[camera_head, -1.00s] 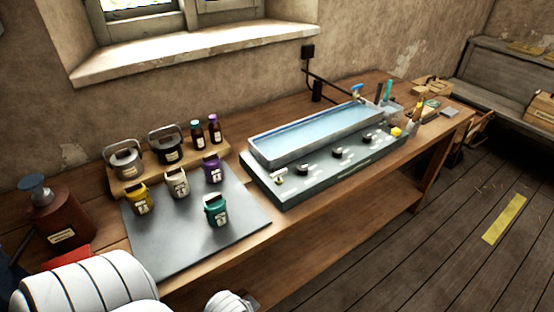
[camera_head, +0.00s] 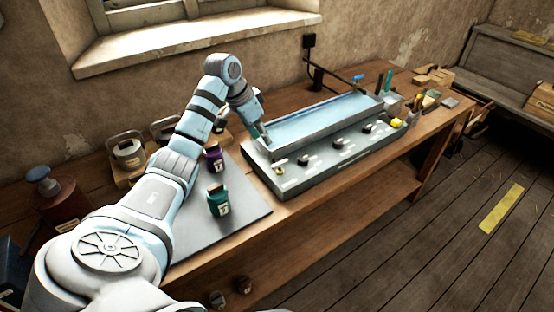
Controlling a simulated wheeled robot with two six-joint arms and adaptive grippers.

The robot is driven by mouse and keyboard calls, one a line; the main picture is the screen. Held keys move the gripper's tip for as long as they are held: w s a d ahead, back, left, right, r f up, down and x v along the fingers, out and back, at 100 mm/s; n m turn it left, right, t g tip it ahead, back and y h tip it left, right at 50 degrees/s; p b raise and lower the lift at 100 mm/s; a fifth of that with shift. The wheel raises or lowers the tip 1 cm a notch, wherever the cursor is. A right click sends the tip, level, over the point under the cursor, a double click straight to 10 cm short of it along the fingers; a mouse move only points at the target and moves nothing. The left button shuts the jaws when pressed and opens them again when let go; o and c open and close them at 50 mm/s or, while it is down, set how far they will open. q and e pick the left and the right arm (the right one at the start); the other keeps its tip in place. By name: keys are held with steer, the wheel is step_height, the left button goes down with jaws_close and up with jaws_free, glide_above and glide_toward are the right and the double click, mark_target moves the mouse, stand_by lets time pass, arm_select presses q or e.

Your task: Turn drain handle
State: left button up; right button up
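The basin unit is a long grey tray of pale blue liquid (camera_head: 325,122) on a dark grey base (camera_head: 300,178) with several black knobs. A small brass-and-white fitting (camera_head: 279,168) sits at the base's front left; it may be the drain handle, but it is too small to be sure. My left arm reaches across the bench from the lower left. My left gripper (camera_head: 265,136) points down at the tray's left end, behind and above the fitting and apart from it. Its fingers are too small to tell if open or shut. My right gripper is not in view.
A teal jar (camera_head: 218,201) and a purple jar (camera_head: 213,158) stand on the grey mat (camera_head: 240,222), close to my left arm. The arm hides other jars. Tools and boxes crowd the bench's right end.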

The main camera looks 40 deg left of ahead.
mark_target(279, 162)
arm_select(q)
steer(key=b+x, duration=0.1)
steer(key=x, duration=1.2)
steer(key=shift+f, duration=0.3)
steer(key=shift+r, duration=0.1)
jaws_close()
